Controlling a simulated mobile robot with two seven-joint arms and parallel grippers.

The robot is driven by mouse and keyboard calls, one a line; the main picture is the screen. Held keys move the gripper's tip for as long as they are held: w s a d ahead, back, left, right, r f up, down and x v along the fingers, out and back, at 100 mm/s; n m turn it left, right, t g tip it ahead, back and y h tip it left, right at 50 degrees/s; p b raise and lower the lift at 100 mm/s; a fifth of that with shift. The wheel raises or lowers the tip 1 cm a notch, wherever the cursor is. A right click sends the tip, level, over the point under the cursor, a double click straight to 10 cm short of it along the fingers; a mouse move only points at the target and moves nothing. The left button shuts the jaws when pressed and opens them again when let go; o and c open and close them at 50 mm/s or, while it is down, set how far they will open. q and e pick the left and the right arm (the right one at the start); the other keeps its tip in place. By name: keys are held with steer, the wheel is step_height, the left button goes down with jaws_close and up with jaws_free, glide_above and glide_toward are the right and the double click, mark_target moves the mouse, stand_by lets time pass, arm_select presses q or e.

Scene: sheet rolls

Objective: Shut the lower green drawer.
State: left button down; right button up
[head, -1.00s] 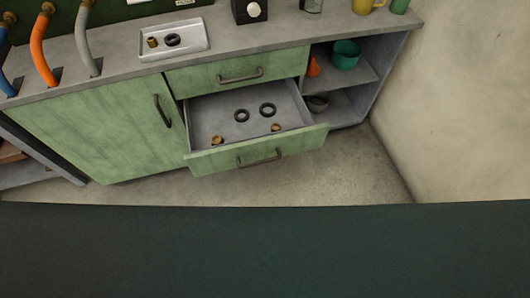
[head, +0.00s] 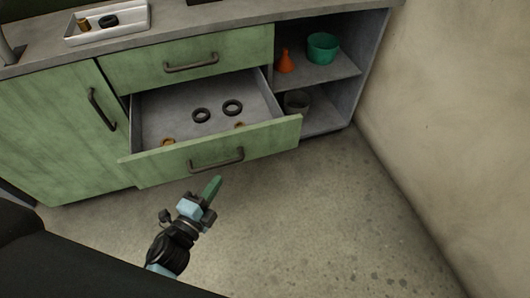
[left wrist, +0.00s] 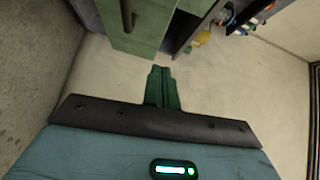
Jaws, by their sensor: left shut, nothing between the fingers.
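The lower green drawer (head: 270,138) stands pulled out from the cabinet, with a dark bar handle (head: 216,160) on its front. Inside it lie two black rings (head: 232,107) and two small brass-coloured pieces (head: 168,142), partly hidden by the front panel. My left gripper (head: 213,186) is shut and empty, in front of the drawer and below its handle in the picture, apart from it. In the left wrist view, my shut green fingers (left wrist: 161,75) point towards a green panel (left wrist: 140,25) with a dark handle; which panel I cannot tell. My right gripper is not in view.
The upper green drawer (head: 190,60) is shut. A green door (head: 60,130) is left of the drawers. Open shelves (head: 320,72) at right hold an orange funnel (head: 285,62) and a green bowl (head: 322,47). A wall (head: 450,130) bounds the right; the floor (head: 320,220) is clear.

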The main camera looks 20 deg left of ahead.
arm_select(q)
steer(key=w+m, duration=0.1)
steer(key=b, duration=0.1)
glide_toward(244, 132)
steer(key=w+d, duration=0.3)
steer(key=shift+w+a+f+h, duration=0.15)
steer(key=shift+w+a+h, duration=0.25)
steer(key=shift+w+a, duration=0.6)
steer(key=shift+w, duration=0.45)
steer(key=shift+a, duration=0.1)
